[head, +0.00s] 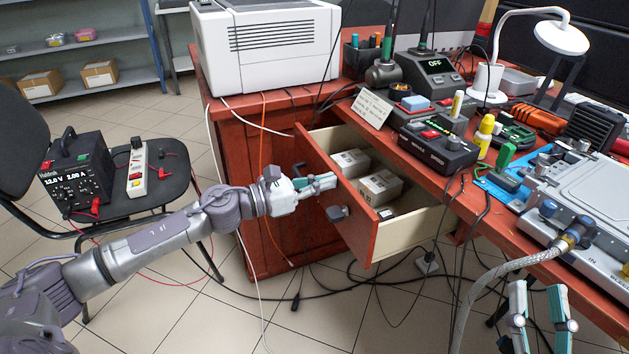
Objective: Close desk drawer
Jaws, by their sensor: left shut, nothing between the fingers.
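The desk drawer (424,219) is pulled out from the red-brown desk (226,140), with several small boxes (380,187) inside. A dark handle (338,213) is on its red front panel (352,235). My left gripper (334,182) is shut and empty at the drawer's front panel, up and left of the handle. I cannot tell whether its fingertips touch the panel. My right gripper (543,300) is at the lower right, in front of the desk edge, with its two fingers apart and nothing seen between them.
A black chair (150,195) with a power supply (75,175) stands at the left. Cables (263,235) hang before the cabinet and lie across the tiled floor. A hose (500,270) comes down from a metal unit (590,200) near my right gripper. A white printer (265,45) stands on the desk.

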